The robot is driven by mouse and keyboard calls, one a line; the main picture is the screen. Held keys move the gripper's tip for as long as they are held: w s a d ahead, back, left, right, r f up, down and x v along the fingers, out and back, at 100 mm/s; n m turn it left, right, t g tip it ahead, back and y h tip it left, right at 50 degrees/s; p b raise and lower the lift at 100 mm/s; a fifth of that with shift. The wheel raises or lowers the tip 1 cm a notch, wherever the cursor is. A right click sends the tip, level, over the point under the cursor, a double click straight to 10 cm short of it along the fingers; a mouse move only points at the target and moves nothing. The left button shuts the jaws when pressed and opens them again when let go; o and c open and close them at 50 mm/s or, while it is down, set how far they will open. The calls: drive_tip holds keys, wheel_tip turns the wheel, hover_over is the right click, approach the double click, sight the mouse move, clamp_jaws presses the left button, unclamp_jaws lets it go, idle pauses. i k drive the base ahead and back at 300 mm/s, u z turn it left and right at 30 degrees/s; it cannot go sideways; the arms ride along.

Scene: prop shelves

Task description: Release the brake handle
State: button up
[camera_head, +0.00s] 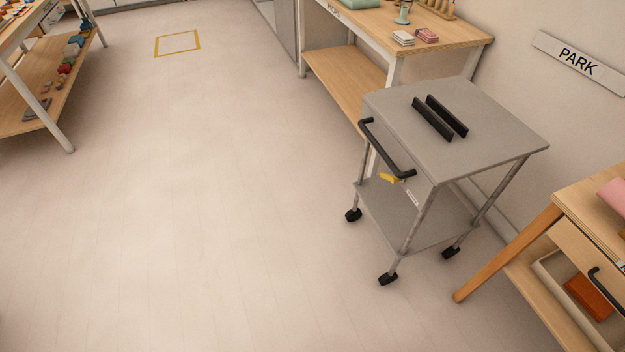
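A grey two-tier cart (445,128) on black casters stands right of the middle, by the wall. A black push handle (385,152) runs along its left side. Below that handle sits a small yellow lever (389,178), which looks like the brake handle; whether it is set or released I cannot tell. A small white label (412,198) is beside it. Two parallel black bars (440,117) are on the cart's top. My gripper is not in view.
A wooden workbench (440,35) stands just behind the cart, and a wooden drawer table (575,215) is to its right. A PARK sign (579,62) hangs on the wall. A yellow floor square (177,43) lies far left. The floor left of the cart is clear.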

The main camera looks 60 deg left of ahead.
sight(393, 178)
drive_tip(key=u, duration=0.3)
drive_tip(key=k, duration=0.85)
drive_tip(key=u, duration=1.25)
drive_tip(key=i, duration=0.5)
